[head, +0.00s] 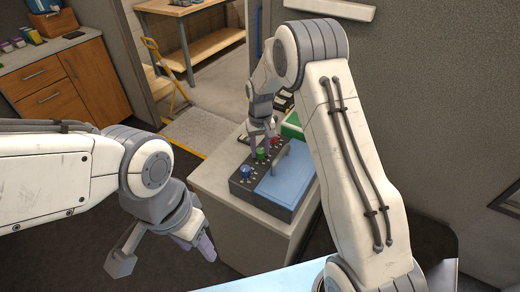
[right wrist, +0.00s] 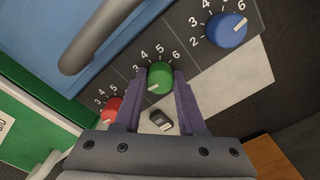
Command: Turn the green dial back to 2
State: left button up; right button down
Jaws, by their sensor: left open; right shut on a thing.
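The green dial (right wrist: 160,76) is round, with a white pointer mark at its lower left in the right wrist view. Numbers 3 to 6 show around it; the left finger hides the area where 2 might be, so I cannot tell the exact reading. It shows in the head view (head: 261,154) on a dark control box (head: 240,183). My right gripper (head: 260,134) is shut on the green dial, one finger on each side (right wrist: 157,95). My left gripper (head: 164,254) is open and empty, low in front of the cabinet, away from the box.
A blue dial (head: 246,172) and a red dial (head: 275,141) flank the green one closely. The box has a light blue lid (head: 283,182) with a grey handle. A green-edged case (head: 292,124) stands behind. A small dark object (right wrist: 160,120) lies near the box.

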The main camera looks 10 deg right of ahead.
aim_at(260, 150)
jog(key=shift+w+r, duration=0.1)
dwell(0.3)
jog(key=shift+c, duration=2.4)
grip_release()
notch_tip(260, 150, up, 10)
jog(key=b, duration=0.1)
jog(key=shift+r+b, duration=0.2)
jog(key=shift+b, duration=0.1)
